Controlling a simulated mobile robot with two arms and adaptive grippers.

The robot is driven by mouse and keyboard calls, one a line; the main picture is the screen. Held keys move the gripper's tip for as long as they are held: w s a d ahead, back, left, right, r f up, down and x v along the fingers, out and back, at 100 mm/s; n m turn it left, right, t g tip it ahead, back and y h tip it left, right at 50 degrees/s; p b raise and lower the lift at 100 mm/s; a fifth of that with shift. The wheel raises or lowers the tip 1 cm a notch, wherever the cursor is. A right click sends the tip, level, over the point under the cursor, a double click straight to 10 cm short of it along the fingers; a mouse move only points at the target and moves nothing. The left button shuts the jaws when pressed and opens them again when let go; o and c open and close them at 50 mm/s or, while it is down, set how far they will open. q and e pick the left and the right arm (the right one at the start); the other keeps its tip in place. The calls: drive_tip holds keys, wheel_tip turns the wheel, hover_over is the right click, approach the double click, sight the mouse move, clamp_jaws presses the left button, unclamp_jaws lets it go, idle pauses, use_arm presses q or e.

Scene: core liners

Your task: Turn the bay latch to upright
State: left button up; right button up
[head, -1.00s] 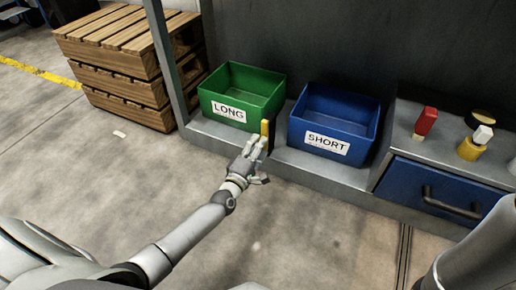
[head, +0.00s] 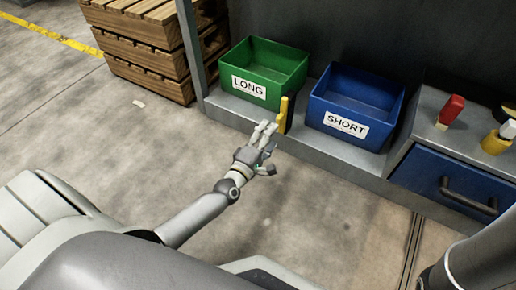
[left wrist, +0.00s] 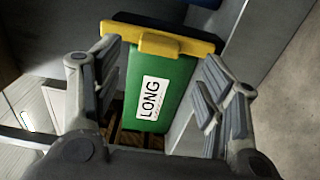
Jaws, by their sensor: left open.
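The yellow bay latch (head: 284,114) is on the front edge of the grey ledge, between the green and blue bins. In the head view it stands roughly upright. In the left wrist view the yellow latch (left wrist: 165,42) crosses in front of the green bin, beyond my fingers. My left gripper (head: 268,146) is just in front of the latch and below its top. Its fingers are spread wide in the left wrist view (left wrist: 158,80), with nothing held between them. Whether a finger touches the latch is unclear. My right gripper is out of view.
The green LONG bin (head: 281,70) and blue SHORT bin (head: 388,118) sit on the ledge. A blue drawer (head: 429,182) is at right, with a red-topped piece (head: 452,108) and a yellow piece (head: 494,144) above it. Wooden pallets (head: 150,62) stand at left. The floor in front is clear.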

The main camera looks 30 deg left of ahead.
use_arm(q)
drive_tip(key=s, duration=0.6)
drive_tip(key=shift+s+a, duration=0.15)
drive_tip(key=shift+s, duration=0.2)
drive_tip(key=shift+r, duration=0.1)
